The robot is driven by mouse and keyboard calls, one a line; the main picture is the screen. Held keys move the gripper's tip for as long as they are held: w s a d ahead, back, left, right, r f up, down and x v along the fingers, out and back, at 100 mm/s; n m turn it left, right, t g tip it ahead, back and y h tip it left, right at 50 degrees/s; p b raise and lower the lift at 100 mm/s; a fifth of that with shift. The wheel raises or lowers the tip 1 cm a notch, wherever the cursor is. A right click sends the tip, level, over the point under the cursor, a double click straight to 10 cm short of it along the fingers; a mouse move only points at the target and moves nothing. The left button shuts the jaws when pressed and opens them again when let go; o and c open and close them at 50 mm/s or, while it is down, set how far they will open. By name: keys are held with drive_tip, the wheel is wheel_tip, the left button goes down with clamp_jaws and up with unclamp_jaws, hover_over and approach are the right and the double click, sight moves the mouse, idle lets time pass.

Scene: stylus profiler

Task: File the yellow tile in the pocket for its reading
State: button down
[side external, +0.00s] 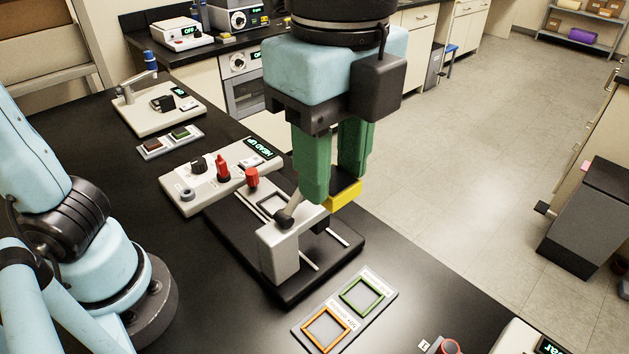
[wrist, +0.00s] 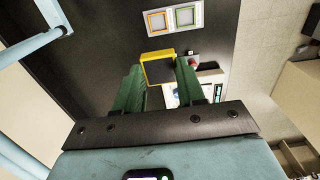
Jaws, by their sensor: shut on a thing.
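My gripper (side external: 332,186) has green fingers shut on the yellow tile (side external: 344,196), held above the black base of the stylus profiler (side external: 280,255). In the wrist view the tile (wrist: 145,68) sits between the fingertips, with a yellow rim and dark face. The fingers hide part of it in the side view. The profiler's control box (side external: 185,197) has red knobs and a display (side external: 259,149) that seems to read HEAD UP. A pale plate (side external: 384,303) in front of the profiler bears an orange-framed pocket (side external: 326,329) and a green-framed pocket (side external: 361,295), both apparently empty. Their labels are too small to read.
A small rack with two dark tiles (side external: 170,142) and another instrument (side external: 155,108) stand at the back left. A red round item (side external: 449,346) and a device with a display (side external: 520,340) are at the lower right. Bare black bench lies around the pocket plate.

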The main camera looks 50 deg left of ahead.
hover_over(325, 330)
wheel_tip(325, 330, down, 20)
idle(0.3)
drive_tip(key=shift+f, duration=2.5)
drive_tip(key=shift+f, duration=0.25)
drive_tip(key=shift+f, duration=0.35)
drive_tip(key=shift+f, duration=0.2)
drive_tip(key=c, duration=0.6)
unclamp_jaws()
